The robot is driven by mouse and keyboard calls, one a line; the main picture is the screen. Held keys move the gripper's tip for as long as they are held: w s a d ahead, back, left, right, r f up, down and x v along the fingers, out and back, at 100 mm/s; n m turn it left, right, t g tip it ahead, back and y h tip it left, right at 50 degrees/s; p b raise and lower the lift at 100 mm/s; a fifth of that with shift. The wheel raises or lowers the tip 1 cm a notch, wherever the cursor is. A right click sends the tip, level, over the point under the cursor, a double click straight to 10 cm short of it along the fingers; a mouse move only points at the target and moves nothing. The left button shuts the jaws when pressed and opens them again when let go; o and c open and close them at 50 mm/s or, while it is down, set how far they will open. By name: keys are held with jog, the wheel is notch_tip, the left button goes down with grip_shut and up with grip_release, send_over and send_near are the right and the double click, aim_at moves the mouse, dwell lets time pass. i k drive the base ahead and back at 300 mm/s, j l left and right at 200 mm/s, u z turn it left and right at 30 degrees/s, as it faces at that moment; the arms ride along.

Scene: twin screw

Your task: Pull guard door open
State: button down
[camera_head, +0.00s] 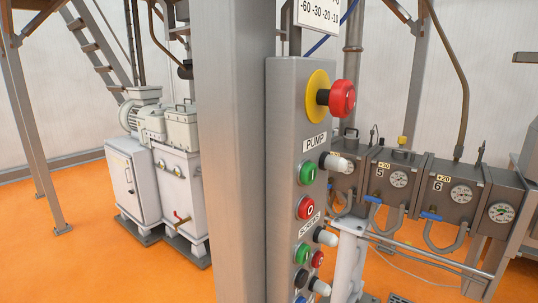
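I cannot pick out a guard door for certain in the head view. My gripper is not in view. A grey control panel (283,200) stands close in front, right of a thick grey post (232,150). The panel has a red emergency button (342,98) on a yellow disc, and green and red buttons below labels reading PUMP and what looks like SCREWS. The panel and post hide part of what lies behind them.
Behind the panel on the right is a row of grey machine blocks (408,164) with gauges and blue-handled valves, with a metal rail (430,254) in front. A white pump cabinet (133,183) and a steel stair (92,45) stand at the left. Orange floor (90,260) is clear at lower left.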

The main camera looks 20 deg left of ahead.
aim_at(146, 141)
jog(key=u, duration=1.55)
jog(key=i+j+u, duration=0.4)
jog(key=i+j, duration=0.2)
jog(key=i+j+u, duration=0.15)
jog(key=i+j, duration=0.15)
jog(key=i, duration=0.2)
jog(key=i+j+u, duration=0.15)
jog(key=i, duration=0.35)
jog(key=i+j+u, duration=0.1)
jog(key=i+j, duration=0.15)
jog(key=i, duration=0.25)
jog(key=i+l+z, duration=0.2)
jog(key=i+z, duration=0.2)
jog(key=i, duration=0.2)
jog(key=i+z, duration=0.45)
jog(key=i, duration=0.15)
jog(key=i+j+z, duration=0.25)
jog(key=i+z, duration=0.15)
jog(key=i, duration=0.2)
jog(key=i+l+u, duration=0.1)
jog(key=i, duration=0.4)
jog(key=i+l+u, duration=0.15)
jog(key=i+l, duration=0.2)
jog(key=i, duration=0.2)
jog(key=i+l+u, duration=0.1)
jog(key=i+l, duration=0.2)
jog(key=i, duration=0.2)
jog(key=i+l+u, duration=0.35)
jog(key=i+l, duration=0.25)
jog(key=l, duration=0.25)
